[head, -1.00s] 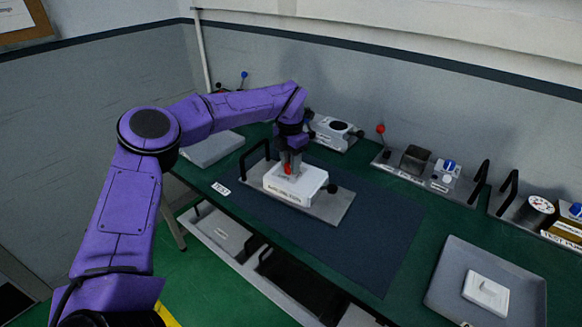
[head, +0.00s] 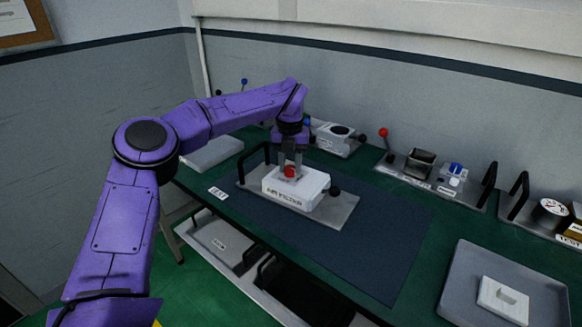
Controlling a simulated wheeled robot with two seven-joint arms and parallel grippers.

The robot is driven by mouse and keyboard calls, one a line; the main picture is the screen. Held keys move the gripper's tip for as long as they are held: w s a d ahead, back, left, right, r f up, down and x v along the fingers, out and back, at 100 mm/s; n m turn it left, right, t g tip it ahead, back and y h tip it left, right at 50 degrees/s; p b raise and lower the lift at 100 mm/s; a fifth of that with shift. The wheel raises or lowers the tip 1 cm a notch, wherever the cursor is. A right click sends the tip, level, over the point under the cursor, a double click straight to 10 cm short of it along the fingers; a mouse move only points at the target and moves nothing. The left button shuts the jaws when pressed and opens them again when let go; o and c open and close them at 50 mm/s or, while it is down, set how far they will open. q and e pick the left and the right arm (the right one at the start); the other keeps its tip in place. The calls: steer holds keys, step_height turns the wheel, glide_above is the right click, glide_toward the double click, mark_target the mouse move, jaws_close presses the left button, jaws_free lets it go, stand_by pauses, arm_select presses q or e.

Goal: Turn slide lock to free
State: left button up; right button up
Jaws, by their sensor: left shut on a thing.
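A white box-shaped unit with a printed label, the slide lock unit (head: 310,196), sits on a grey base plate (head: 335,212) with a black handle at its left. A red knob (head: 289,171) is on top of the unit, and a black knob (head: 334,190) sticks out at its right side. My left gripper (head: 290,165) points down onto the top of the unit, and its fingers are shut on the red knob. The fingers partly hide the knob and the slot around it. My right gripper is not in view.
The plate lies on a dark blue mat (head: 377,240) on the green bench. Behind stands a white unit with a round black top (head: 340,134). A red-balled lever (head: 384,133) and a blue-knobbed unit (head: 455,169) stand to the right. A grey tray (head: 460,290) holds a white plate (head: 503,299).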

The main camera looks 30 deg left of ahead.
mark_target(290, 167)
arm_select(q)
steer(key=shift+a, duration=0.1)
stand_by(0.3)
steer(key=o, duration=1)
steer(key=shift+w+f, duration=0.1)
steer(key=shift+f, duration=0.05)
steer(key=shift+o, duration=0.2)
step_height(290, 167, up, 11)
steer(key=shift+f, duration=0.2)
